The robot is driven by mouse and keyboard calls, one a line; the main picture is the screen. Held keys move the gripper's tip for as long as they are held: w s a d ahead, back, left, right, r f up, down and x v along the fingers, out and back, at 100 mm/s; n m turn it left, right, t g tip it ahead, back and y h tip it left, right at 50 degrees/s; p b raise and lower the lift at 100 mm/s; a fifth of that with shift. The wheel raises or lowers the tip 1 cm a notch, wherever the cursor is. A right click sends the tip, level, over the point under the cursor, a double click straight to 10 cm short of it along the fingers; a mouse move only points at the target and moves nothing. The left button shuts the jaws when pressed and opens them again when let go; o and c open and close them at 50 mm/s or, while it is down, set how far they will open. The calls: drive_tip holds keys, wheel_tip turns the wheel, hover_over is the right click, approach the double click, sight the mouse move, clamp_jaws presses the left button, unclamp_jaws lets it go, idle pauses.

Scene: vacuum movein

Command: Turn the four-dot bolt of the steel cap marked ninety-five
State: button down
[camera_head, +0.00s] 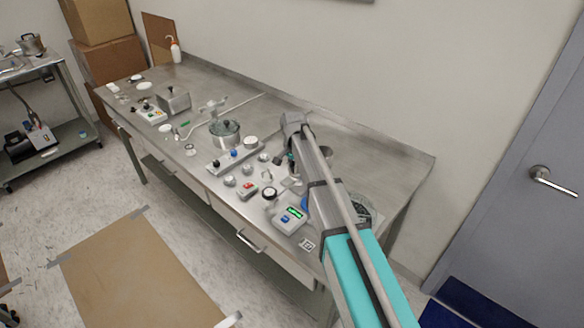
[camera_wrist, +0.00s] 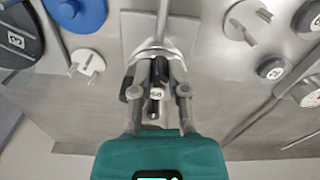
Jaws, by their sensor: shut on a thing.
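My gripper (camera_wrist: 157,80) is shut on a small dark piece (camera_wrist: 160,70) with a steel rim around its far end, over a pale plate in the wrist view. A small white marked face (camera_wrist: 156,93) shows between the fingers; its mark is too small to read. In the head view, my gripper (camera_head: 282,159) is low over the bench, partly behind my arm. Round steel caps stand nearby, one with a dark label (camera_wrist: 270,68) right of the gripper. I cannot make out which cap is marked ninety-five, nor any bolt's dots.
The steel bench (camera_head: 330,130) runs along the wall. A blue round part (camera_wrist: 85,12) lies left of the gripper. The bench's back right is clear.

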drive_tip(key=m, duration=1)
idle(0.4)
drive_tip(key=shift+a, duration=0.1)
drive_tip(key=c, duration=0.6)
unclamp_jaws()
drive_tip(key=shift+c, duration=0.2)
drive_tip(key=shift+r, duration=0.1)
